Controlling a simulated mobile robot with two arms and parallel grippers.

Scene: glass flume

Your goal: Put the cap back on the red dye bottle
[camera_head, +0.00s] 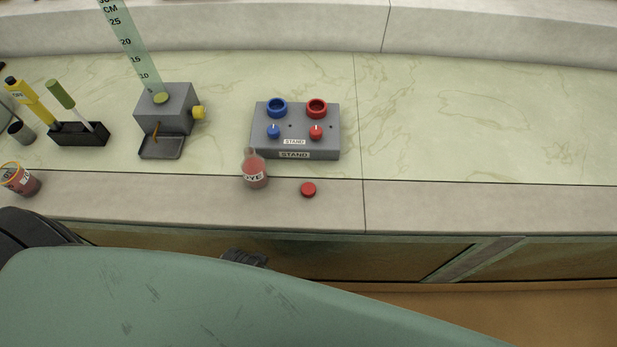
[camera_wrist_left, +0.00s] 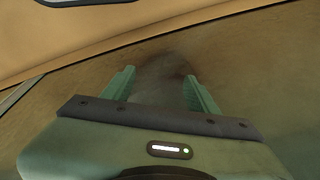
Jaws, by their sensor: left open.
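The red dye bottle (camera_head: 256,174) is a small clear bottle with pinkish-red contents and a white label, partly legible as "YE". It stands upright and uncapped on the grey front ledge, in front of the stand. A round red cap (camera_head: 308,189) lies on the same ledge, to the right of the bottle and apart from it. My left gripper (camera_wrist_left: 160,88) is open and empty in the left wrist view, with brown and tan surfaces beyond its fingers. Neither bottle nor cap shows in that view. My right gripper is not in view.
Behind the bottle is a grey stand (camera_head: 296,146) with blue and red rings and knobs. To its left are a grey block (camera_head: 165,108) with an upright scale and a black holder (camera_head: 80,134). A dye-filled cup (camera_head: 20,180) stands far left. The right counter is clear.

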